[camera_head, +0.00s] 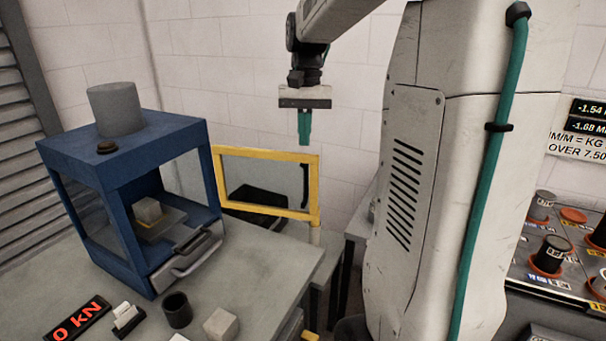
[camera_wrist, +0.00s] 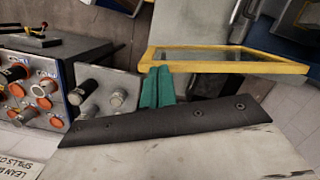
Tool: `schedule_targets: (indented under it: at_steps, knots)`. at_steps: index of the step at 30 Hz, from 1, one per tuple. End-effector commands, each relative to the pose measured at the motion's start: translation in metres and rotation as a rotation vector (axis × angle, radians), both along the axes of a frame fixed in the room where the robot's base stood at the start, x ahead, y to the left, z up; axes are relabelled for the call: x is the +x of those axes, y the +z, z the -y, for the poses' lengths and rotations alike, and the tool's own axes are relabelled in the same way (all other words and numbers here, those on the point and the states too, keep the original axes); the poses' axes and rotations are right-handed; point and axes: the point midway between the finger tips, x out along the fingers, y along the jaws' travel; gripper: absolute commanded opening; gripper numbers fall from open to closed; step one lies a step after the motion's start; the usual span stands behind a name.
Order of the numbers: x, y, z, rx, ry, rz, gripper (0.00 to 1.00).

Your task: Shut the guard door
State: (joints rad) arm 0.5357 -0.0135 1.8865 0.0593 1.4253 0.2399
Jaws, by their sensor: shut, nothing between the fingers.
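The guard door (camera_head: 266,154) is a yellow frame with a clear pane and a dark handle (camera_head: 305,186) near its right edge. It stands swung open to the right of the blue press (camera_head: 120,170), whose front is uncovered. My gripper (camera_head: 304,140) has teal fingers, shut and empty, pointing down above the door's top right corner. In the wrist view the shut fingers (camera_wrist: 156,90) appear beside the left end of the yellow door frame (camera_wrist: 215,66). I cannot tell whether they touch it.
A grey block (camera_head: 148,211) sits inside the press. On the bench (camera_head: 262,262) are a dark cup (camera_head: 177,309), a pale cube (camera_head: 221,325) and a red-lit display (camera_head: 77,320). A panel with dark knobs (camera_head: 550,254) stands at right.

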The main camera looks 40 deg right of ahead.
Motion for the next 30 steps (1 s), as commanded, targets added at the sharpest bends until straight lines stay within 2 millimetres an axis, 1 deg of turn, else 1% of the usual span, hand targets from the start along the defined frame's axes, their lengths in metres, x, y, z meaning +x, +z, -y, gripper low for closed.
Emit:
schedule_targets:
  at_steps: [1,3,6,9,13,16,27,28,30]
  knots:
    - [0.008,-0.006,0.026,0.013,-0.058,-0.018,0.00]
    - [0.015,-0.011,0.052,0.027,-0.118,-0.035,0.00]
    - [0.020,-0.018,0.079,0.041,-0.179,-0.052,0.00]
    - [0.022,-0.023,0.093,0.050,-0.209,-0.060,0.00]
    - [0.021,-0.031,0.096,0.053,-0.220,-0.065,0.00]
    - [0.019,-0.045,0.092,0.053,-0.219,-0.066,0.00]
    - [0.009,-0.120,0.075,0.053,-0.217,-0.067,0.00]
    - [0.007,-0.123,0.073,0.052,-0.217,-0.066,0.00]
    - [0.001,-0.120,0.062,0.050,-0.216,-0.063,0.00]
